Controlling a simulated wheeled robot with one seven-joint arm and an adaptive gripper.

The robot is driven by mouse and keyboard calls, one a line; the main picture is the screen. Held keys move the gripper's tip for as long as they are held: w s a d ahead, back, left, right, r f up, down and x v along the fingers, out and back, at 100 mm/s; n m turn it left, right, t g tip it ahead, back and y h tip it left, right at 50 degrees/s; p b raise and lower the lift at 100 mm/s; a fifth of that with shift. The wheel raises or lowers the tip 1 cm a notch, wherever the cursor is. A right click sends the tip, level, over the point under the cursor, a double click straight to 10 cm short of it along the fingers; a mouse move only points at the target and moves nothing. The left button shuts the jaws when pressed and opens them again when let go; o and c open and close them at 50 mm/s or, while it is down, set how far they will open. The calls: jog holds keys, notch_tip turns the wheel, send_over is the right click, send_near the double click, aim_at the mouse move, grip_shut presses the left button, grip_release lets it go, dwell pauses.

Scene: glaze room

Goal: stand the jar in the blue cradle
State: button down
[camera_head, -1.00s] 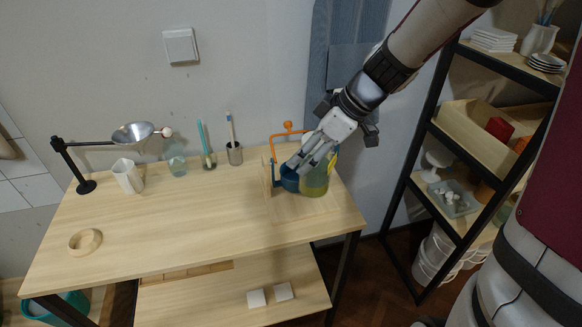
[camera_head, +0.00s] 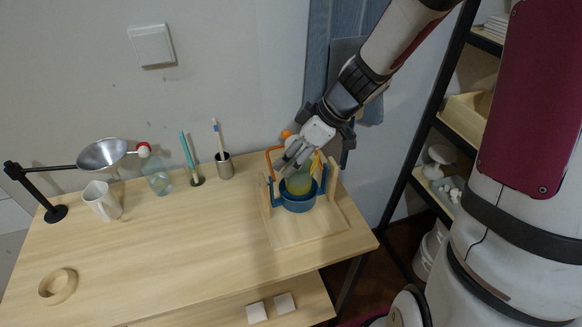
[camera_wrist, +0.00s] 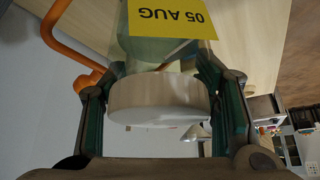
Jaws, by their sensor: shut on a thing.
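The jar (camera_head: 299,184) is yellow-green and see-through. In the wrist view the jar (camera_wrist: 158,97) shows a white lid and a yellow label reading "05 AUG". The blue cradle (camera_head: 298,203) is a round cup hung between wooden uprights on a wooden base. My gripper (camera_head: 297,167) is above the cradle, shut on the jar at its lid. The jar looks roughly upright, with its lower part behind the cradle's front wall. Whether its bottom rests on the cradle floor is hidden.
An orange bent rod (camera_head: 274,158) stands just behind the cradle. A wooden ring (camera_head: 57,287) lies front left. The table middle is clear.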

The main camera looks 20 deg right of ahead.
jog(key=shift+f, duration=1.95)
jog(key=c, duration=0.6)
grip_release()
jog(key=shift+f, duration=0.1)
jog(key=shift+s, duration=0.1)
